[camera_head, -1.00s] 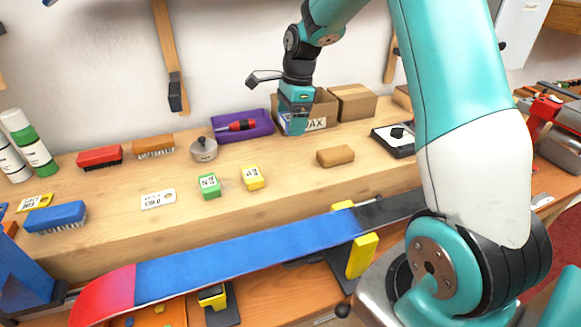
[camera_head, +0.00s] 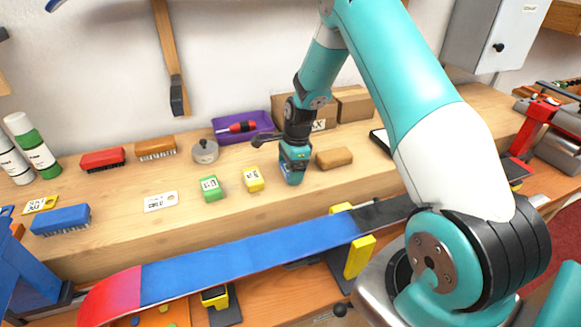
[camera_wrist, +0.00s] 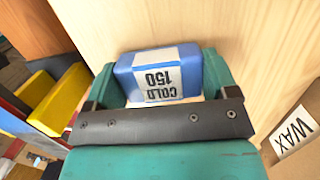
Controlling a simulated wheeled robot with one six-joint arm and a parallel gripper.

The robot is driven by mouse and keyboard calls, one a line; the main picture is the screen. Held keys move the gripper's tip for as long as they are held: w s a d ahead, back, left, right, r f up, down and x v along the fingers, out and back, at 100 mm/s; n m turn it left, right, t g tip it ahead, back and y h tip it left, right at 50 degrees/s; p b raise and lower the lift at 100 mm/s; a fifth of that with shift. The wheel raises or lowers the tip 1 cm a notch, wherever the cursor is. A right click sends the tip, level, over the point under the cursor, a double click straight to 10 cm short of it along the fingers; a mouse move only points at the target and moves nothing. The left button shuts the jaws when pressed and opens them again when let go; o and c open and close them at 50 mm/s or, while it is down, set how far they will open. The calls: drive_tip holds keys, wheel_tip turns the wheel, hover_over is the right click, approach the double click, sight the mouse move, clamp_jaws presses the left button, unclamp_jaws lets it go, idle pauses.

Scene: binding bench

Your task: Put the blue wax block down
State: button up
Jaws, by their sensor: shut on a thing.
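My gripper (camera_wrist: 160,90) is shut on the blue wax block (camera_wrist: 146,63). The block has a white label reading "COLD 150", upside down in the wrist view. In the head view my gripper (camera_head: 293,180) points down at the wooden bench top (camera_head: 240,218), between the yellow wax block (camera_head: 253,179) and a tan block (camera_head: 334,158). The held block is low over the bench top; I cannot tell if it touches. The green wax block (camera_head: 211,188) stands left of the yellow one.
A cardboard box marked WAX (camera_wrist: 292,131) and a purple tray (camera_head: 241,127) stand behind my gripper. A white tag (camera_head: 160,202) lies left of the green block.

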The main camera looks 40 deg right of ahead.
drive_tip(key=shift+f, duration=0.15)
drive_tip(key=o, duration=0.9)
drive_tip(key=shift+c, duration=0.2)
wheel_tip(320, 180, up, 12)
drive_tip(key=d+b, duration=0.2)
drive_tip(key=b, duration=0.1)
drive_tip(key=s+a+r+n, duration=0.4)
drive_tip(key=a+r+n, duration=0.15)
drive_tip(key=a, duration=0.25)
drive_tip(key=s+a+r+n+y, duration=0.1)
drive_tip(key=s+a+r+n, duration=0.2)
drive_tip(key=s+a+n, duration=0.6)
drive_tip(key=s+a+r+n+y, duration=0.1)
drive_tip(key=s+a+r+n, duration=0.2)
drive_tip(key=s+a+n, duration=0.6)
drive_tip(key=s+n, duration=0.5)
drive_tip(key=s, duration=0.1)
drive_tip(key=shift+r, duration=0.15)
